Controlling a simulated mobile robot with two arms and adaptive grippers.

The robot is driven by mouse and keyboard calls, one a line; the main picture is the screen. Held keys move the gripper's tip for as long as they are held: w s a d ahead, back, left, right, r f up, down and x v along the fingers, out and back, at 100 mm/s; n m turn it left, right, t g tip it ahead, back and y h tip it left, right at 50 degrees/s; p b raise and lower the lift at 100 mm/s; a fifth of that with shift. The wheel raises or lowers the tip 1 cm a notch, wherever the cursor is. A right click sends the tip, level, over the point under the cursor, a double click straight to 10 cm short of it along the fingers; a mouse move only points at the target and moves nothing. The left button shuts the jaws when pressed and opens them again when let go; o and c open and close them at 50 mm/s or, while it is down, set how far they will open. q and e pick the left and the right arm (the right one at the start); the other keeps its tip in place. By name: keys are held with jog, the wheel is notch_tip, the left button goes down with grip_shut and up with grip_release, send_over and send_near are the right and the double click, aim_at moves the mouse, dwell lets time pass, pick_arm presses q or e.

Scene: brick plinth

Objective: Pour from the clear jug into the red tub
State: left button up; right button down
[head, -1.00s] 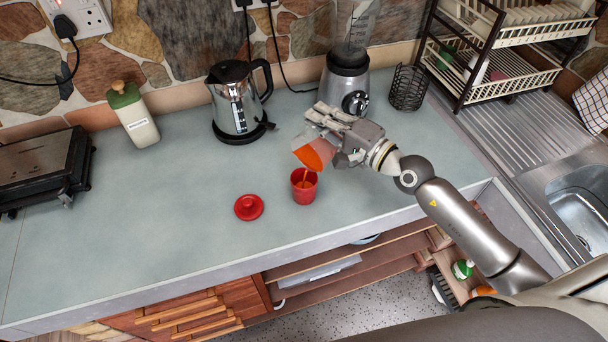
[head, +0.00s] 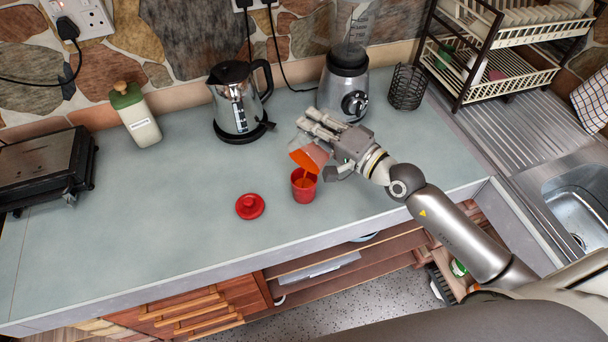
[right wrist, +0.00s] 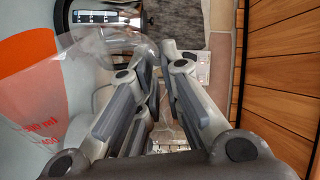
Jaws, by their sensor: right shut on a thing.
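The clear jug (head: 304,155) holds orange liquid and is tilted steeply, its mouth above the red tub (head: 304,191). A thin orange stream runs from the jug down into the tub, and orange shows inside the tub's rim. The tub stands upright on the counter. My right gripper (head: 326,142) is shut on the jug, to the right of and above the tub. In the right wrist view the jug (right wrist: 40,90) fills the left side, with red volume marks and orange liquid; the exact grip is partly hidden. My left gripper is not in view.
A red lid (head: 250,206) lies left of the tub on the grey-green counter (head: 180,220). Behind stand a kettle (head: 235,105), a blender (head: 345,85) and a black wire holder (head: 407,88). A green-topped bottle (head: 138,118) is at left. The front left counter is clear.

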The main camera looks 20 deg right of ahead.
aim_at(299, 135)
jog(key=shift+s+a+r+n, duration=0.1)
jog(key=shift+s+a+n, duration=0.2)
jog(key=shift+a+n, duration=0.15)
jog(key=shift+s+a+n+p, duration=0.35)
jog(key=shift+a+n+p, duration=0.1)
jog(key=shift+a+p, duration=0.15)
jog(key=shift+s+a+f+n, duration=0.1)
jog(key=shift+s+a+n, duration=0.2)
jog(key=shift+a+n, duration=0.2)
jog(key=shift+s+a+f+n, duration=0.1)
jog(key=shift+s+a+n, duration=0.2)
jog(key=shift+a+n, duration=0.15)
jog(key=shift+s+a+f+n, duration=0.2)
jog(key=shift+s+a+n, duration=0.1)
jog(key=shift+a+n, duration=0.2)
jog(key=shift+s+a+f+n, duration=0.15)
jog(key=shift+s+a+n, duration=0.1)
jog(key=shift+a+n, duration=0.15)
jog(key=shift+s+a+f+n+b, duration=0.35)
jog(key=shift+a+n, duration=0.2)
jog(key=shift+a, duration=0.05)
jog(key=shift+s+a+f+n+b, duration=0.35)
jog(key=shift+a+n, duration=0.15)
jog(key=shift+a, duration=0.1)
dwell(0.9)
jog(key=shift+w+d+r, duration=0.1)
dwell(0.8)
